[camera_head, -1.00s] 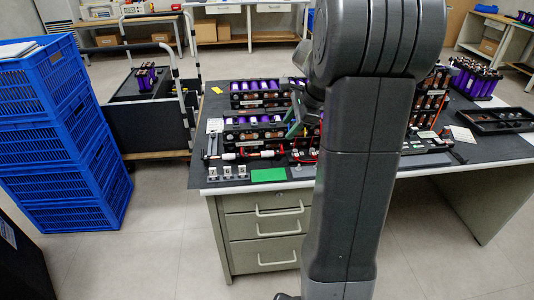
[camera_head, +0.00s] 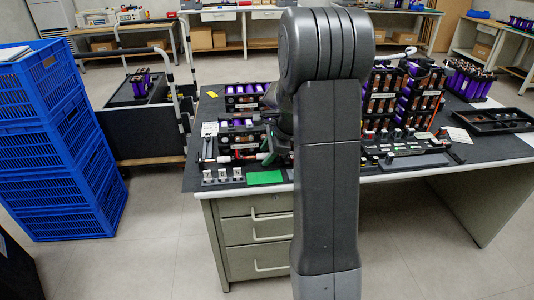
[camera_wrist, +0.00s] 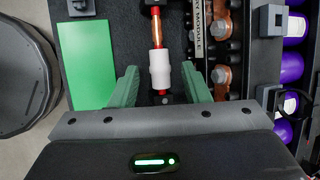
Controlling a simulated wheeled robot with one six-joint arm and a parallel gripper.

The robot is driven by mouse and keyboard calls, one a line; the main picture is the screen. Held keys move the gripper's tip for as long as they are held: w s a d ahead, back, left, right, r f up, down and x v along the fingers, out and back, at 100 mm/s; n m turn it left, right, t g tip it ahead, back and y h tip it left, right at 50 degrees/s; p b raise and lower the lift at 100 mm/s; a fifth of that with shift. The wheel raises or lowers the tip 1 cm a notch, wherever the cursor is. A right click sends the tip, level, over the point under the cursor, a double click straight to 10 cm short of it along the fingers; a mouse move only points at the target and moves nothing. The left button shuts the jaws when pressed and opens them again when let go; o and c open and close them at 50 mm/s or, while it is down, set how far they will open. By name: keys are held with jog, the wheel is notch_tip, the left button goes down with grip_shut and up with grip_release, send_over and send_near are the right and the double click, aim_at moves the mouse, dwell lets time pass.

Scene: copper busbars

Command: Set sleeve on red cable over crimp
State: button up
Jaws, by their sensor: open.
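In the wrist view a white sleeve (camera_wrist: 160,68) sits around the red cable, with a short piece of red cable (camera_wrist: 162,93) showing below it. Just above it is the bare copper-coloured crimp (camera_wrist: 156,30), which the sleeve does not cover. My gripper (camera_wrist: 160,74) is open, its green fingers on either side of the sleeve with gaps on both sides. In the head view my gripper (camera_head: 272,153) is at the bench's front left, largely hidden by my arm. The white sleeve (camera_head: 262,156) shows small beside it.
A green pad (camera_wrist: 86,58) lies left of the fingers. To the right are a module strip with copper parts (camera_wrist: 221,76) and purple cells (camera_wrist: 291,68). In the head view small clamps (camera_head: 222,175) stand near the bench's front edge. Blue crates (camera_head: 60,150) stand on the floor at left.

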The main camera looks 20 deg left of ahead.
grip_shut()
jog(key=shift+s+a+p, duration=0.45)
jog(key=shift+s+a, duration=0.15)
jog(key=shift+a, duration=0.35)
jog(key=shift+s+a+p, duration=0.45)
jog(key=shift+s+a, duration=0.1)
jog(key=shift+a, duration=0.4)
grip_release()
jog(key=p+v, duration=0.2)
jog(key=v, duration=1.1)
jog(key=shift+d+r, duration=0.2)
jog(key=shift+r, duration=0.15)
jog(key=shift+s, duration=0.1)
